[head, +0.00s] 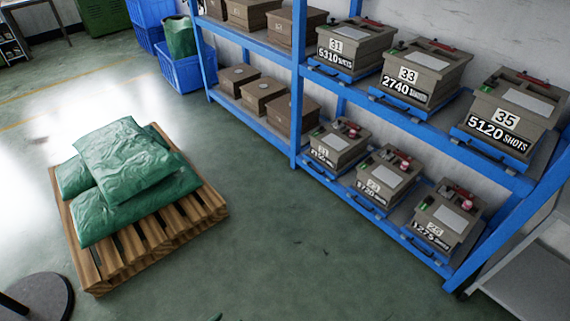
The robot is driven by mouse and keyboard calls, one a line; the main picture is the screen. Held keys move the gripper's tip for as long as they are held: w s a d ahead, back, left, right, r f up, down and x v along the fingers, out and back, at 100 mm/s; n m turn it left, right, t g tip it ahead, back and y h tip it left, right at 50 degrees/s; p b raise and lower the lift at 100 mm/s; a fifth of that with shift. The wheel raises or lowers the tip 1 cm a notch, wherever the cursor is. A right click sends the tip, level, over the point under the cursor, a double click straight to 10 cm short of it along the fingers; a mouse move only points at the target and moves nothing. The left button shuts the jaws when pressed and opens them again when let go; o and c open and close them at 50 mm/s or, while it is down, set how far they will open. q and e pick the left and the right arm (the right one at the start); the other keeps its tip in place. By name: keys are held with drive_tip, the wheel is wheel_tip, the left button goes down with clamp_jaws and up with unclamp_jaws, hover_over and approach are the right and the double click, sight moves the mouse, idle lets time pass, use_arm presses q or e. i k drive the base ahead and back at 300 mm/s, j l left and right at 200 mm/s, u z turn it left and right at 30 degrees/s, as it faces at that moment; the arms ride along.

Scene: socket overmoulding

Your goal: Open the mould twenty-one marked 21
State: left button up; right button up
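Several box-shaped moulds stand on a blue rack at the right, in two rows. The lower row has three moulds with small, blurred number plates. The leftmost lower mould (338,147) seems to read 21, but I cannot be sure of it. It looks shut, with a red and green fitting on top, and sits on a blue tray. Beside it are a middle lower mould (382,184) and a right lower mould (440,222), whose numbers are hard to read. Neither of my grippers is in view.
The upper shelf holds moulds 31 (352,46), 33 (420,72) and 35 (510,108). A wooden pallet (150,240) with green sacks (130,170) stands at the left. Blue crates (187,73) are at the back. The green floor before the rack is clear.

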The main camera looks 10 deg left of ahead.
sight(332, 151)
drive_tip(key=i+u, duration=0.35)
drive_tip(key=i, duration=0.2)
drive_tip(key=i+l+u, duration=0.35)
drive_tip(key=i, duration=0.2)
drive_tip(key=i+l, duration=0.15)
drive_tip(key=i, duration=0.25)
drive_tip(key=i+l+u, duration=0.1)
drive_tip(key=i, duration=0.25)
drive_tip(key=i+l, duration=0.25)
drive_tip(key=i, duration=0.15)
drive_tip(key=u, duration=0.05)
